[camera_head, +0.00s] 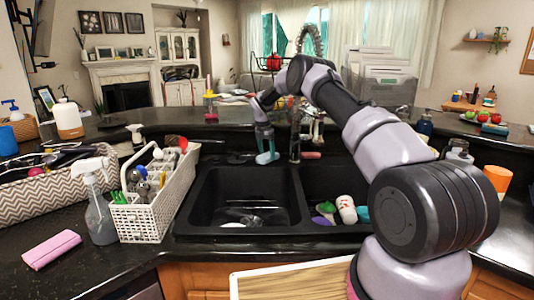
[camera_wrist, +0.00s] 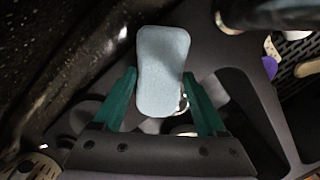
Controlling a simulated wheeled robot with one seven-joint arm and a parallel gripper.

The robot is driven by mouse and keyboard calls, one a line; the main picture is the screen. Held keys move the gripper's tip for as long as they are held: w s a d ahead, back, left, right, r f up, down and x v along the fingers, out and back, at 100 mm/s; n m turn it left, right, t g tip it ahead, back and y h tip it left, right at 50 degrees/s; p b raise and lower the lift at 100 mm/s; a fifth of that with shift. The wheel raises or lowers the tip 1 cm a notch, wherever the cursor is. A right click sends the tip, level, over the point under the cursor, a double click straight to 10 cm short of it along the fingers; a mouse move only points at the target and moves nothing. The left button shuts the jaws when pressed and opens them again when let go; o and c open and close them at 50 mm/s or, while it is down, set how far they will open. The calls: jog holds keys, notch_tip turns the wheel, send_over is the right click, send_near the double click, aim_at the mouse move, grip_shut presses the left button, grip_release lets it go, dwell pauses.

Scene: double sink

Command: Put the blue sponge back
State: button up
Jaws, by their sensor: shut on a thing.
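The blue sponge (camera_wrist: 162,65) is pale blue and oblong, with a narrower waist. In the wrist view it stands between the two green fingers of my gripper (camera_wrist: 159,78), which is shut on it. In the head view my gripper (camera_head: 267,157) points down over the back of the left sink basin (camera_head: 245,215), left of the faucet (camera_head: 295,140).
A white caddy (camera_head: 150,210) with brushes and utensils stands left of the sink, beside a spray bottle (camera_head: 98,212). A pink block (camera_head: 51,250) lies on the left counter. The right basin (camera_head: 325,183) holds a white cup (camera_head: 346,209) and other items.

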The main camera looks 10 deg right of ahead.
jog(key=shift+f, duration=0.3)
jog(key=o, duration=1.1)
